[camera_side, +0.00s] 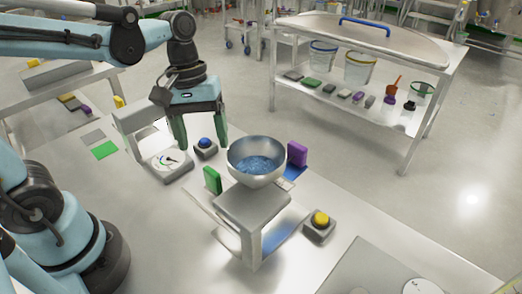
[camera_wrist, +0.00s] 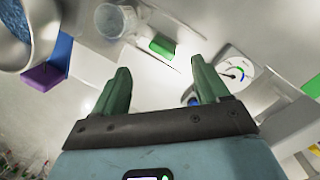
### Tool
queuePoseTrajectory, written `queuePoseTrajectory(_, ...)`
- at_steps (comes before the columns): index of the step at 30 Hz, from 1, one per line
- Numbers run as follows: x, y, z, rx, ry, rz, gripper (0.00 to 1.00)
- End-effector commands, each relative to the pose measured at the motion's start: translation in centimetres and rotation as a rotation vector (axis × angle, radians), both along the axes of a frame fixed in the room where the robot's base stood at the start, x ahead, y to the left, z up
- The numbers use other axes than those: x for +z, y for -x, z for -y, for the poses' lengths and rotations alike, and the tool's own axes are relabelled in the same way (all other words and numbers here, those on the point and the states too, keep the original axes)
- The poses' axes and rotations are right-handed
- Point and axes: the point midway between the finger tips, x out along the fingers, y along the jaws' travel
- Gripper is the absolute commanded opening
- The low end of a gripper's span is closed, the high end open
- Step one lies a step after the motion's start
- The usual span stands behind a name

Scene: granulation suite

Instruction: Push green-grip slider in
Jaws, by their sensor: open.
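The green grip (camera_side: 212,180) of the slider is an upright green block at the left side of the metal stand. It also shows in the wrist view (camera_wrist: 162,46), just beyond the gap between my fingertips. A purple grip (camera_side: 297,153) stands on the opposite side of the stand, and it shows at the left in the wrist view (camera_wrist: 45,76). My gripper (camera_side: 199,144) points down with its green fingers spread and nothing between them. In the wrist view my gripper (camera_wrist: 160,70) is apart from the green grip. The slider's track is hard to make out.
A metal bowl (camera_side: 257,158) of blue granules sits above the stand (camera_side: 250,208). A blue button (camera_side: 205,145) and a dial gauge (camera_side: 167,163) are close to my fingers. A yellow button (camera_side: 320,222) stands right of the stand. The table front is clear.

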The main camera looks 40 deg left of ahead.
Motion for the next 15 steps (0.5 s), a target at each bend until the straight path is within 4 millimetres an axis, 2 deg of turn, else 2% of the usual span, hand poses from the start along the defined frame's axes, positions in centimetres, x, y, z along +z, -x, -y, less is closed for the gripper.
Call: queuePoseTrajectory(15, -0.3, -0.1, -2.0, 0.733, 0.167, -0.172, 0.74)
